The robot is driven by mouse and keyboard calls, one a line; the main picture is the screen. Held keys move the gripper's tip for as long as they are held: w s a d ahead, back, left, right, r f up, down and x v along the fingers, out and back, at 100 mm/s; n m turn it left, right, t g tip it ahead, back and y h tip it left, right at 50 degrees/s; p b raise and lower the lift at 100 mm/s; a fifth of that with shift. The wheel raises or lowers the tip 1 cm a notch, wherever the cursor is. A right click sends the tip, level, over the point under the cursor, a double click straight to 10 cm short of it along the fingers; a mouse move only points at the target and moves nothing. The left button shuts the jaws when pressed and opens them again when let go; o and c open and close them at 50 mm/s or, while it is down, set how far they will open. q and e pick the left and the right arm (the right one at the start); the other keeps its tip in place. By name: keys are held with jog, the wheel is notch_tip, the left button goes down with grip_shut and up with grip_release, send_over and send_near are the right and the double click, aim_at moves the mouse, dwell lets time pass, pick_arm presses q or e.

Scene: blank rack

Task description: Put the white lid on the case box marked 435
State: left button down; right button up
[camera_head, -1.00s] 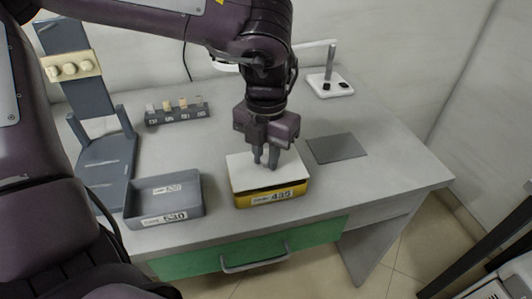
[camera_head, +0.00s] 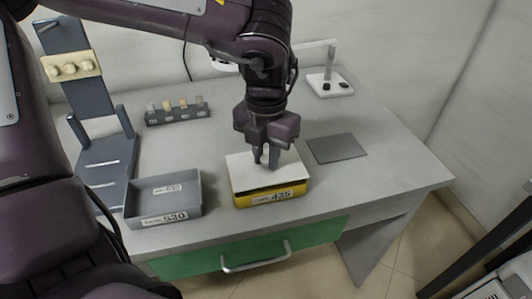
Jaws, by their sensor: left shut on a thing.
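The yellow case box (camera_head: 270,198) marked 435 stands near the front edge of the desk. The white lid (camera_head: 245,178) lies over its top, roughly lined up with the rim; I cannot tell whether it is fully seated. My left gripper (camera_head: 267,162) reaches down from above and is shut on the lid near its middle. The fingers hide the gripped part. My right gripper is out of view.
An open grey box (camera_head: 165,220) marked 530 stands to the left. A grey flat mat (camera_head: 337,148) lies to the right. Behind are a small block rack (camera_head: 178,116), a dark stand (camera_head: 105,165) and a white-based stand (camera_head: 329,86). A green drawer (camera_head: 255,262) is below.

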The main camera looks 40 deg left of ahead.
aim_at(266, 158)
pick_arm(q)
jog(key=shift+f+b, duration=0.65)
jog(key=shift+f, duration=0.2)
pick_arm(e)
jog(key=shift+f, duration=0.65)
pick_arm(q)
jog(key=c, duration=1.2)
grip_release()
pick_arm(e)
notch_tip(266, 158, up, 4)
pick_arm(q)
notch_tip(266, 158, up, 8)
jog(key=shift+f+p, duration=0.1)
jog(key=shift+p, duration=0.6)
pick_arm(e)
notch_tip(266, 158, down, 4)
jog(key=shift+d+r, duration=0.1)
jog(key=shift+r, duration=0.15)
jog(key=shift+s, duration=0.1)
